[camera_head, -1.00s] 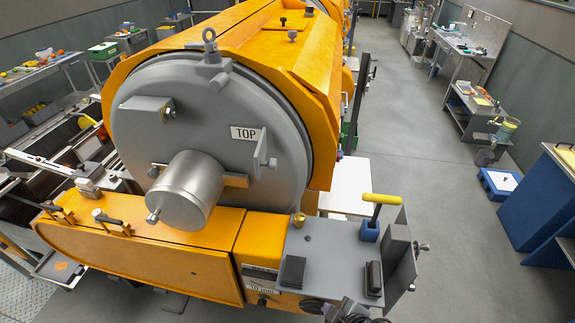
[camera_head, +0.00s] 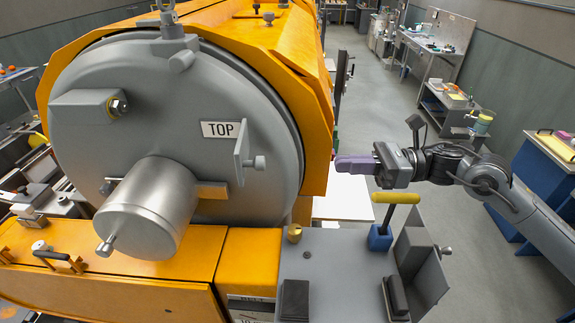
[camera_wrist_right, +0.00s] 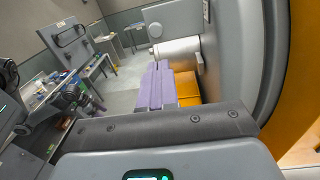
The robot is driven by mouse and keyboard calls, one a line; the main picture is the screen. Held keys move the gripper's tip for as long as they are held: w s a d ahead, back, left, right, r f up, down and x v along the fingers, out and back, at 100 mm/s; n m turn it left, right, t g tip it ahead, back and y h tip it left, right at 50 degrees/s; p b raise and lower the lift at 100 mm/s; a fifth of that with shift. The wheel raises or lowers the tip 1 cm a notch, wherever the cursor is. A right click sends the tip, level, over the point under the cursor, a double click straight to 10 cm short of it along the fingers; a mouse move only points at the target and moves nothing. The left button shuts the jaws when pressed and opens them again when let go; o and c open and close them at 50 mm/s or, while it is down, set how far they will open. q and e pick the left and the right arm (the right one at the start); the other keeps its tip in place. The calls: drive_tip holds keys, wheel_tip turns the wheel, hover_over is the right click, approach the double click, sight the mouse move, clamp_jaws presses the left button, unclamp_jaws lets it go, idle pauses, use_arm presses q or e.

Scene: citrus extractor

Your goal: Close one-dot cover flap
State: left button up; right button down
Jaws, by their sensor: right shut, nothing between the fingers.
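I cannot make out a one-dot mark on any flap. The orange machine (camera_head: 270,60) has a large round grey cover (camera_head: 105,110) labelled TOP, with a metal cylinder (camera_head: 150,205) on its face; the grey cover (camera_wrist_right: 235,60) also shows in the right wrist view. My right gripper (camera_head: 345,165) comes in from the right, above the yellow-handled tool and just right of the orange housing's edge. Its purple fingers (camera_wrist_right: 158,88) are together and empty, apart from the cover. My left gripper is in neither view.
A grey shelf (camera_head: 335,275) at the front right carries a yellow T-handled tool (camera_head: 384,225) in a blue block, dark pads and a hinged grey plate (camera_head: 418,265). A blue cabinet (camera_head: 545,175) stands at the right. The aisle floor behind is clear.

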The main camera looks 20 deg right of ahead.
drive_tip(key=p+x, duration=0.6)
drive_tip(key=x, duration=0.7)
drive_tip(key=shift+s+r+n+p, duration=0.2)
drive_tip(key=shift+r+n+p, duration=0.1)
drive_tip(key=shift+n+p, duration=0.1)
drive_tip(key=shift+a, duration=0.2)
